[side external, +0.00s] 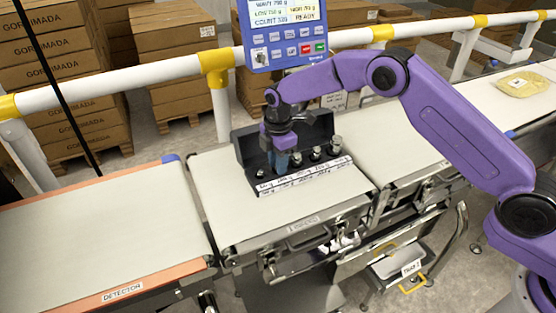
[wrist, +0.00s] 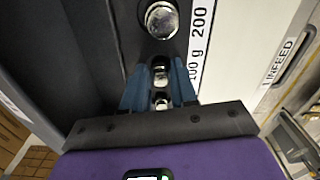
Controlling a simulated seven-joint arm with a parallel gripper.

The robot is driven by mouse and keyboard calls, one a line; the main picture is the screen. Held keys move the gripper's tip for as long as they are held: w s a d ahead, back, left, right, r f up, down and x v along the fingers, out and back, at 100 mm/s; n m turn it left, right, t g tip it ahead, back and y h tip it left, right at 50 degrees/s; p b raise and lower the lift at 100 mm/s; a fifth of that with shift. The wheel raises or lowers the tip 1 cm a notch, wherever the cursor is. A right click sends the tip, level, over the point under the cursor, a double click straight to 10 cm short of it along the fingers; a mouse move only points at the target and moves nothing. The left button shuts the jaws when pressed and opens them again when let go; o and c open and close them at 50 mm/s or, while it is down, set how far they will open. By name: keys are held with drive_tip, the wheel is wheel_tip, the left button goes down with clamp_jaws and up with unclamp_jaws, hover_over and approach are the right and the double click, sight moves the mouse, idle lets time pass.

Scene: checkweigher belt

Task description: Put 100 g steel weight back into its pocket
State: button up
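In the wrist view, a small steel weight (wrist: 160,74) is between the fingertips of my gripper (wrist: 159,66), beside the "100 g" part of the label strip (wrist: 197,45). My blue fingers stand apart, with a narrow gap seeming to show on each side of the weight. In the side view my gripper (side external: 283,162) points down into the left part of the black weight case (side external: 248,150). The fingers there hide what is under them. I cannot tell whether the weight is fully seated in a pocket.
A larger steel weight (wrist: 162,18) sits by the "200" label. Several steel weights (side external: 316,153) stand in the case to the right of my gripper. The case's raised lid (side external: 310,128) is behind them. The detector belt (side external: 95,235) is clear. A blue display (side external: 287,35) stands behind the case.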

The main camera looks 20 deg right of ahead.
drive_tip(key=shift+o, duration=1.2)
wheel_tip(320, 180, up, 12)
drive_tip(key=shift+r, duration=0.2)
